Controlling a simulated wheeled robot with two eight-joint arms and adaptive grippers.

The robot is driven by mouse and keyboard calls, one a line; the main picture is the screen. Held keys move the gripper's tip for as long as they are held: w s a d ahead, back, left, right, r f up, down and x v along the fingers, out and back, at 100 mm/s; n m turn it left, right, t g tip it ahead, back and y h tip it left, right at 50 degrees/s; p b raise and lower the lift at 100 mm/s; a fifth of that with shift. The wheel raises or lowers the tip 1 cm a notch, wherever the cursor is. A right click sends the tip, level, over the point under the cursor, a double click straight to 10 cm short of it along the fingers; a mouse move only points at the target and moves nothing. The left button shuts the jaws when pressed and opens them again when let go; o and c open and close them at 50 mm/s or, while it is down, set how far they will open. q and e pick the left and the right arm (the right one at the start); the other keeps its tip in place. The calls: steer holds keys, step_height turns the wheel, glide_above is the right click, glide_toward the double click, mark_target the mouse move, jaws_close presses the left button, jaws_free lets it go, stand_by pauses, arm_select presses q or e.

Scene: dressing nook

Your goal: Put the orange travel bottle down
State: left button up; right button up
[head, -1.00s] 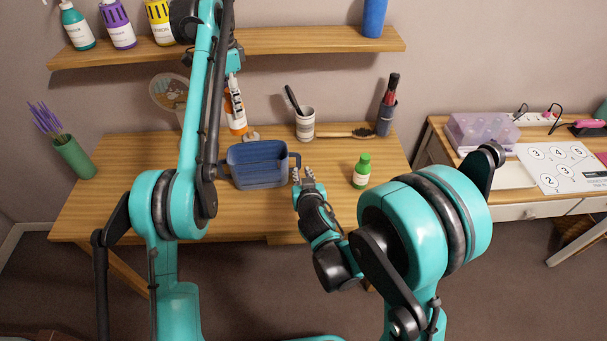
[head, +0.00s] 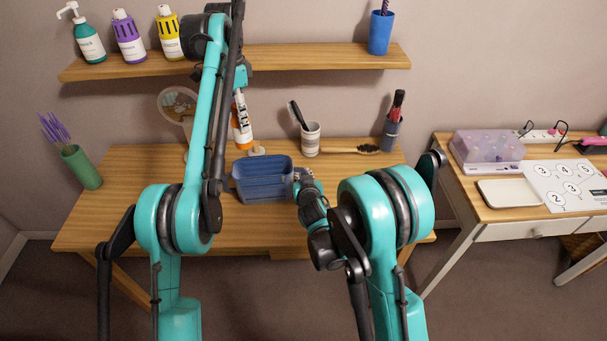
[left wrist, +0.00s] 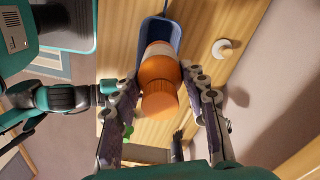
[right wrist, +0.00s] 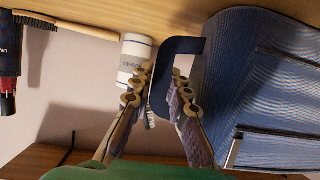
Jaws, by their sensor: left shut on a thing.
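The orange travel bottle (head: 242,128), with a white label, is upright in my left gripper (head: 240,84). The left wrist view shows its orange cap end (left wrist: 159,92) between the fingers (left wrist: 160,90). It is seen above and near one end of the blue caddy (head: 263,187), which stands on the wooden table (head: 130,205). I cannot tell how high its base is. My right gripper (head: 304,180) is at the caddy's right side. In the right wrist view its fingers (right wrist: 163,85) stand on either side of the caddy's handle (right wrist: 185,46), apart.
A round mirror (head: 178,104) stands behind my left arm. The table's left front is clear.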

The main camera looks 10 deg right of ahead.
jaws_close()
arm_select(q)
steer(key=n, duration=0.2)
steer(key=f+n, duration=0.1)
steer(key=shift+f+n, duration=0.2)
steer(key=shift+n, duration=0.2)
steer(key=n, duration=0.1)
steer(key=f+n, duration=0.1)
steer(key=n, duration=0.2)
steer(key=shift+f+n, duration=0.3)
steer(key=shift+f, duration=0.05)
steer(key=shift+f+n, duration=0.2)
steer(key=shift+n, duration=0.2)
steer(key=shift+f+n, duration=0.3)
steer(key=shift+f, duration=0.1)
glide_toward(250, 174)
steer(key=s+f, duration=0.1)
steer(key=f, duration=0.1)
steer(key=s+f, duration=0.3)
steer(key=shift+d+f, duration=0.25)
steer(key=shift+f, duration=0.1)
steer(key=shift+f, duration=0.1)
